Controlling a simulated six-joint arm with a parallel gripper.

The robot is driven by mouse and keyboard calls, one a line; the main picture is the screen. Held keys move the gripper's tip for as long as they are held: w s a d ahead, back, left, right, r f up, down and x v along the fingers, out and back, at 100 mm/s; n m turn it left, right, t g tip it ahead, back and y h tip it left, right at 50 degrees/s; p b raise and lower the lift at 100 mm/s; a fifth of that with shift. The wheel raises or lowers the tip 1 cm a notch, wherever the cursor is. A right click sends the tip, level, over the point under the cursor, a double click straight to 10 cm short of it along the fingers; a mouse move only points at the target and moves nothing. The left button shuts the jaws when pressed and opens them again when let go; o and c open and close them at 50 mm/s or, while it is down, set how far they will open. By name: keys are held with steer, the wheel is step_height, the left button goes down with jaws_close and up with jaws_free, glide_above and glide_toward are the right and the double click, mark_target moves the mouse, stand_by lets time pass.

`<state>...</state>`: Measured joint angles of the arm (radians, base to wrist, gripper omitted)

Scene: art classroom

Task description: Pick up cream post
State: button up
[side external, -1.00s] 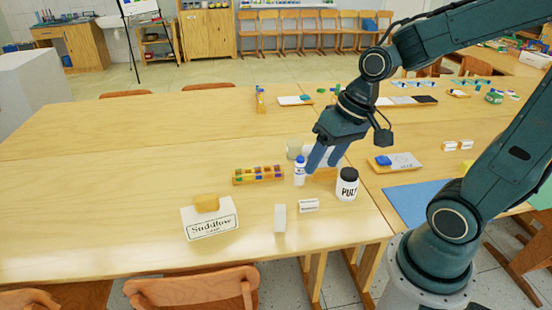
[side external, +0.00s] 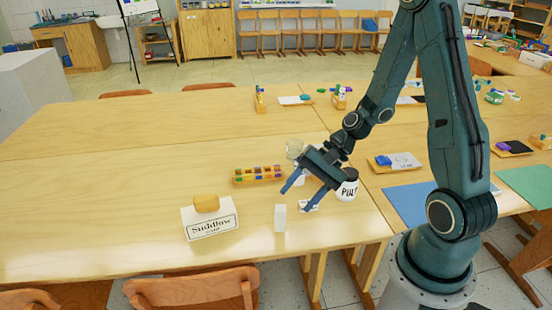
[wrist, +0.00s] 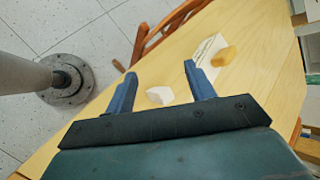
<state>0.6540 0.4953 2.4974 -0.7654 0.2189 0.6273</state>
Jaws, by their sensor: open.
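The cream post (side external: 280,217) stands upright near the table's front edge, to the right of the Suddlow soap box. In the wrist view the post (wrist: 160,95) shows between my two fingers. My gripper (side external: 294,201) is open, with its blue fingers apart and pointing down and left toward the post. In the wrist view my gripper (wrist: 160,70) holds nothing. The fingertips look above and behind the post in the side view, and I see no contact.
The soap box (side external: 211,226) carries a yellow block (side external: 206,203). It also shows in the wrist view (wrist: 207,48). A PULP jar (side external: 350,188) stands close to my gripper at the right. A colour-block tray (side external: 258,180) lies behind. The table is clear at the left.

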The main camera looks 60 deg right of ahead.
mark_target(280, 213)
steer(key=shift+w+d+f+m+t, duration=0.25)
steer(key=shift+d+f+m+t, duration=1.2)
steer(key=shift+m, duration=1.3)
steer(key=shift+w+d+f+m+t, duration=0.2)
steer(key=shift+d+f+m+t, duration=0.65)
steer(key=shift+f+m, duration=1.55)
steer(key=shift+w+d+f+m+t, duration=0.25)
steer(key=shift+d+f+m+t, duration=0.8)
steer(key=shift+m, duration=2.1)
steer(key=shift+w+a+f+t, duration=0.1)
steer(key=shift+a+f+t, duration=0.25)
steer(key=shift+a, duration=0.1)
steer(key=shift+w+a+f, duration=0.2)
steer(key=shift+w+a, duration=0.15)
steer(key=shift+w, duration=0.2)
steer(key=shift+w, duration=0.1)
steer(key=shift+x, duration=2.85)
steer(key=shift+c, duration=0.4)
steer(key=c, duration=1)
